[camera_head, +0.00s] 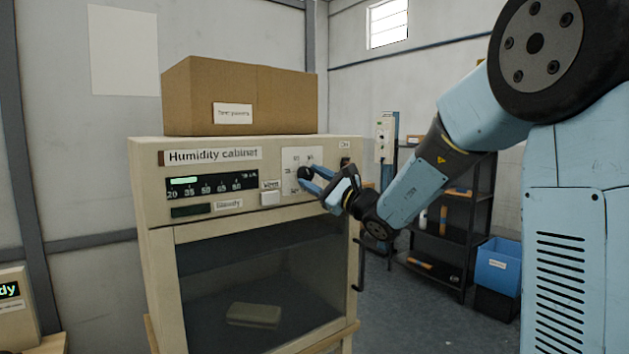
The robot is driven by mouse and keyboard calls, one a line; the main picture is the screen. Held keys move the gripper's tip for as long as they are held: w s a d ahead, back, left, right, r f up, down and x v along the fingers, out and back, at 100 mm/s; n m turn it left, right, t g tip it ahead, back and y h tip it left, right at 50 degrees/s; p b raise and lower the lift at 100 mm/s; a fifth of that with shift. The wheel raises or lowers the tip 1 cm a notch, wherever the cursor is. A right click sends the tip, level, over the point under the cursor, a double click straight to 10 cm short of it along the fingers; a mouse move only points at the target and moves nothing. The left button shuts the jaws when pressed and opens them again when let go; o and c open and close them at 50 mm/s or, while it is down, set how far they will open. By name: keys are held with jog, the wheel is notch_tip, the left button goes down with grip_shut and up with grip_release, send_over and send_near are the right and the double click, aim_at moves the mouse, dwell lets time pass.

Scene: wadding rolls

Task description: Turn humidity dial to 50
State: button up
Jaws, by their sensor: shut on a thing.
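The beige humidity cabinet (270,146) stands in the middle of the view. Its black humidity dial (304,173) sits on a white scale plate (292,156) at the upper right of its front. My gripper (311,179) is shut on the dial from the right, and its blue fingers hide part of the dial and the scale. I cannot tell where the dial points. The display (206,187), marked from 20 to about 60, has a short green bar at its upper left, above the low numbers.
A cardboard box (240,90) sits on top of the cabinet. A pale block (253,314) lies behind the cabinet's window. A dark shelf (440,220) and blue bin (497,265) stand behind at right.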

jog(key=shift+f, duration=0.2)
jog(key=o, duration=1)
jog(key=shift+r, duration=0.15)
jog(key=shift+o, duration=0.2)
jog(key=v, duration=1.3)
jog(key=shift+s+d, duration=0.25)
